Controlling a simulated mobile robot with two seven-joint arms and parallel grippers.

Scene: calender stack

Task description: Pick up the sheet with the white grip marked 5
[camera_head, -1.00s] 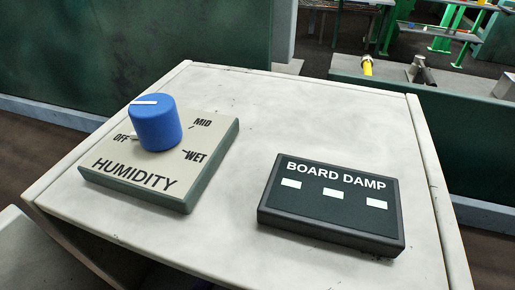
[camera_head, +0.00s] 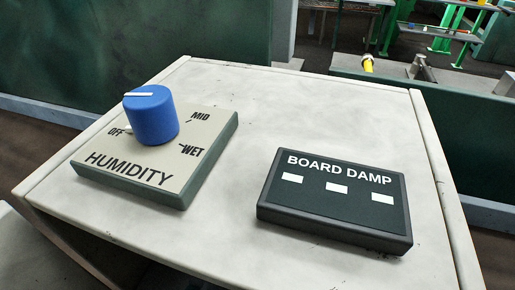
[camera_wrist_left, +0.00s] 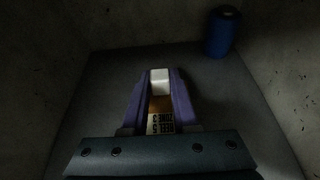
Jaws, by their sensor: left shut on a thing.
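In the left wrist view my left gripper (camera_wrist_left: 159,84), with two purple fingers, is shut on a white grip (camera_wrist_left: 160,76). Below the grip, between the fingers, is an orange-brown part with a pale label (camera_wrist_left: 161,124) printed in dark letters; it seems to read ZONE 3 and REEL 5. The rest of the sheet cannot be made out in the dark. Neither gripper shows in the head view, and my right gripper is in no view.
A blue cylinder (camera_wrist_left: 222,32) stands at the upper right between dark grey walls. In the head view a pale cabinet top (camera_head: 255,110) carries a HUMIDITY panel (camera_head: 130,175) with a blue knob (camera_head: 150,118) pointing near OFF, and a BOARD DAMP box (camera_head: 338,205) with white windows.

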